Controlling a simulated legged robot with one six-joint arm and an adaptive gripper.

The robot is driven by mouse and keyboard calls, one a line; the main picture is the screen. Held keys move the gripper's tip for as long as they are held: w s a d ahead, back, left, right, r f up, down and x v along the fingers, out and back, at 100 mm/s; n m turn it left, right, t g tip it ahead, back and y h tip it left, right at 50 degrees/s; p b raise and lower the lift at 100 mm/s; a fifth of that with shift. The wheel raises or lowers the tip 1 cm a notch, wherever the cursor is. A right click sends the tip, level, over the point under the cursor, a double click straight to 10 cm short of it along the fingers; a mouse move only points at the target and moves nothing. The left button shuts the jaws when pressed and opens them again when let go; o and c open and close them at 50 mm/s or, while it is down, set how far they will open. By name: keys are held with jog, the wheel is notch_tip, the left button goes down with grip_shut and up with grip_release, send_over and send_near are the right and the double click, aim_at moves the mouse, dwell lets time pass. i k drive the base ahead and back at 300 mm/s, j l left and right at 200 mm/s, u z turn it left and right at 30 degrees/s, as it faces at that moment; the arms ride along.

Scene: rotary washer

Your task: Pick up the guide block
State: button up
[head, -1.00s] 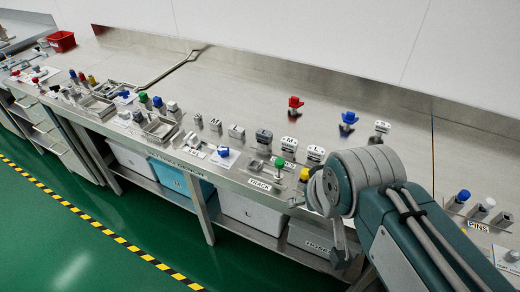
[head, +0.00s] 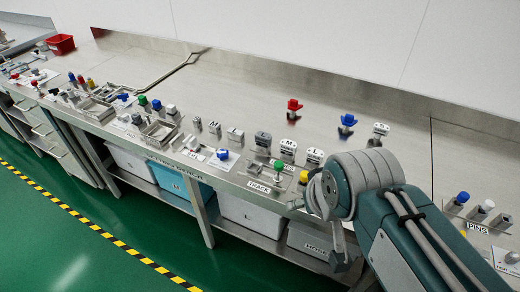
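Several grey blocks stand in a row along the bench's front half; I cannot tell which is the guide block. Among them are a grey block marked M (head: 288,147), one marked L (head: 314,156) and a darker grey block (head: 263,139) to their left. Smaller grey blocks (head: 235,134) stand further left. My gripper (head: 322,232) hangs at the bench's front edge, right of the TRACK label and below my rounded wrist. It is partly hidden by my arm, and its opening is not clear. I see nothing held in it.
Red (head: 293,108) and blue (head: 347,122) knobbed pieces stand behind the blocks. A green-topped post (head: 279,168) and a yellow-topped post (head: 303,177) stand near the front edge. Pins (head: 482,210) stand at the right. The steel bench (head: 240,85) is clear toward the back wall.

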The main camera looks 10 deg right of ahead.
aim_at(264, 139)
jog(key=i+j+z, duration=0.45)
jog(key=j, duration=0.15)
jog(key=i+j+z, duration=0.2)
jog(key=j, duration=0.15)
jog(key=k, duration=0.05)
